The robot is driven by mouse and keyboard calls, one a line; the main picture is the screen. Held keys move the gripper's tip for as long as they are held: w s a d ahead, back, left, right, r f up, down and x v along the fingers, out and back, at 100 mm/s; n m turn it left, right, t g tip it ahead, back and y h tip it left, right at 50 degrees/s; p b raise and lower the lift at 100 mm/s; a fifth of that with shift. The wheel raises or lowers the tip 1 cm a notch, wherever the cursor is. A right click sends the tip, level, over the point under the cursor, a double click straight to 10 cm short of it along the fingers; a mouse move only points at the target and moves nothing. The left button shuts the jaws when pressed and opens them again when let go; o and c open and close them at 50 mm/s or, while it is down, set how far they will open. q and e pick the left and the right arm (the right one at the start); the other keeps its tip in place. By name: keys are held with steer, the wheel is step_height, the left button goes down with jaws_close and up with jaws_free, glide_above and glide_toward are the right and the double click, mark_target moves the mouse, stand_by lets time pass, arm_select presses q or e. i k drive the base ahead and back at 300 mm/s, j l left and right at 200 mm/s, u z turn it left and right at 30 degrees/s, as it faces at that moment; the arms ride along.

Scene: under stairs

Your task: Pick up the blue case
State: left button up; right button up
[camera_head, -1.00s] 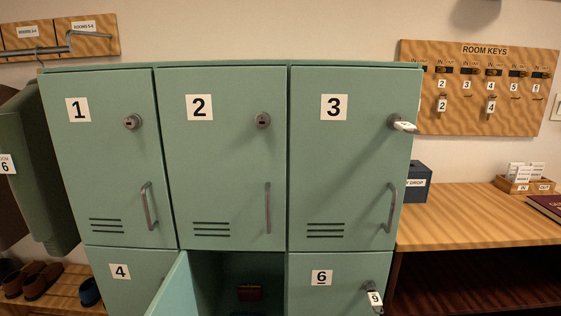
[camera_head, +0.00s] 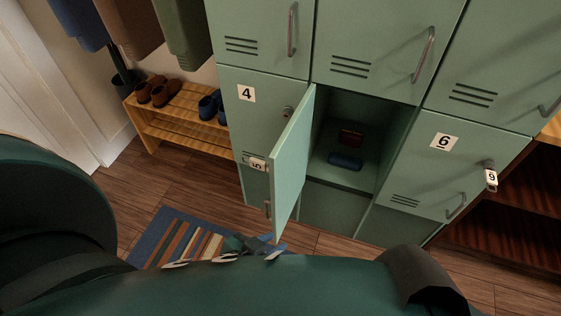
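The blue case (camera_head: 345,161) lies on the floor of the open locker compartment in the middle of the lower row. It sits near the front, with a dark red item (camera_head: 350,137) behind it. The locker door (camera_head: 292,169), marked 5, stands open toward me. My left gripper (camera_head: 267,246) shows low in the picture, above the striped mat and near the door's lower edge, well below and left of the case. It is partly hidden by my own arm, and its finger gap is unclear. My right gripper is not in view.
Locker 4 (camera_head: 262,119) is shut on the left, and locker 6 (camera_head: 430,170) is shut on the right with a tagged key in its lock. A shoe rack (camera_head: 175,135) stands at the left. A striped mat (camera_head: 185,240) lies on the wooden floor.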

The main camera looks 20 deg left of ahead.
mark_target(335, 159)
steer(key=j+z, duration=0.15)
steer(key=j, duration=0.4)
steer(key=k+j+z, duration=0.1)
steer(key=j, duration=0.45)
steer(key=k+j+z, duration=0.15)
steer(key=j, duration=0.45)
steer(key=i, duration=0.05)
